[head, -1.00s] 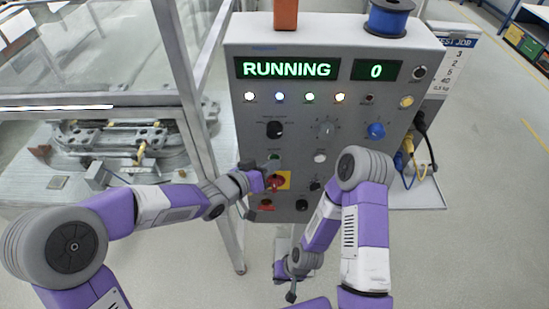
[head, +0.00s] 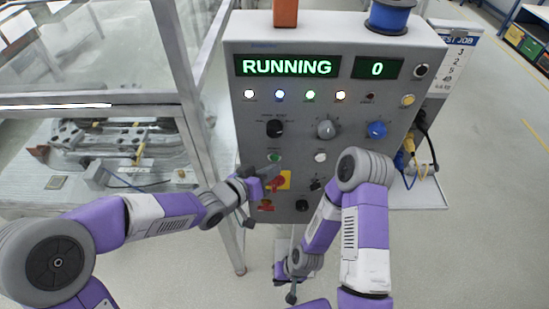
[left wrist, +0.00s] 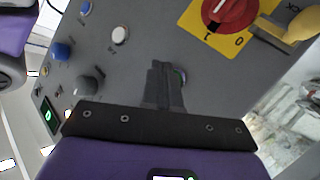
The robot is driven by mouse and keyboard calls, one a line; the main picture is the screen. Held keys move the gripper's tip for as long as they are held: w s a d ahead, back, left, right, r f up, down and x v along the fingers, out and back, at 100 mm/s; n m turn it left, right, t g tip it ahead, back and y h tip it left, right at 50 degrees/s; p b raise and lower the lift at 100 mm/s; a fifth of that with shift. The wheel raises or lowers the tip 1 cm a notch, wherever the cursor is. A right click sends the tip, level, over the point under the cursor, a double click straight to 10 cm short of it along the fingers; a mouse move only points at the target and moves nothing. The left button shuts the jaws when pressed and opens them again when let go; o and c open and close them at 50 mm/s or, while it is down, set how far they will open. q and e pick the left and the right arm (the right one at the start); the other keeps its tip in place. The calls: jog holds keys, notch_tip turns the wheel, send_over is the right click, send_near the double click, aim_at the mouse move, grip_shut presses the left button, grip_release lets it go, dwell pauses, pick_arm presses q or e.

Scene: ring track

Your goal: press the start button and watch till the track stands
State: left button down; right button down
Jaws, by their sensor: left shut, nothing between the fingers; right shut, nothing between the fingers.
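The grey control panel (head: 335,115) shows RUNNING on its display (head: 288,67) and 0 on a smaller one. A green start button (head: 274,157) sits at the panel's lower left. My left gripper (head: 270,170) is shut and empty, its tips just below the button. In the left wrist view the shut fingers (left wrist: 163,70) point at the panel and partly cover a round button; contact cannot be told. The track (head: 115,140) lies behind the guard at the left, partly blocked by the frame. My right gripper (head: 291,297) is shut and empty, hanging low before the panel.
A red rotary switch on a yellow plate (head: 285,178) is close beside my left gripper; it also shows in the left wrist view (left wrist: 230,14). A blue spool (head: 390,16) stands on the panel top. Cables hang at its right side. The guard post (head: 195,120) stands left.

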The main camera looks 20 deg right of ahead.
pick_arm(q)
jog(key=s, duration=0.2)
jog(key=s+a+b, duration=0.1)
jog(key=s, duration=0.1)
jog(key=shift+s+a, duration=0.15)
jog(key=shift+s, duration=0.05)
dwell(0.6)
jog(key=a+f+n+g+y, duration=0.1)
jog(key=a+f+n+y, duration=0.1)
jog(key=a+f, duration=0.35)
jog(key=a+f+n+y, duration=0.2)
jog(key=f, duration=0.7)
jog(key=a+f+n+g+y, duration=0.1)
jog(key=a+f+y, duration=0.1)
jog(key=a+f, duration=0.35)
jog(key=s+a+f+n+g+y, duration=0.1)
jog(key=s+a+f+n+g, duration=0.1)
jog(key=s+f, duration=0.5)
jog(key=s+a+f+n+g+y, duration=0.1)
jog(key=s+a+f+n+g, duration=0.1)
jog(key=s+a+f, duration=0.3)
notch_tip(320, 180, down, 4)
jog(key=shift+s+f+g, duration=0.2)
jog(key=shift+s+g, duration=0.4)
jog(key=shift+s, duration=0.3)
jog(key=shift+w, duration=0.1)
dwell(2.2)
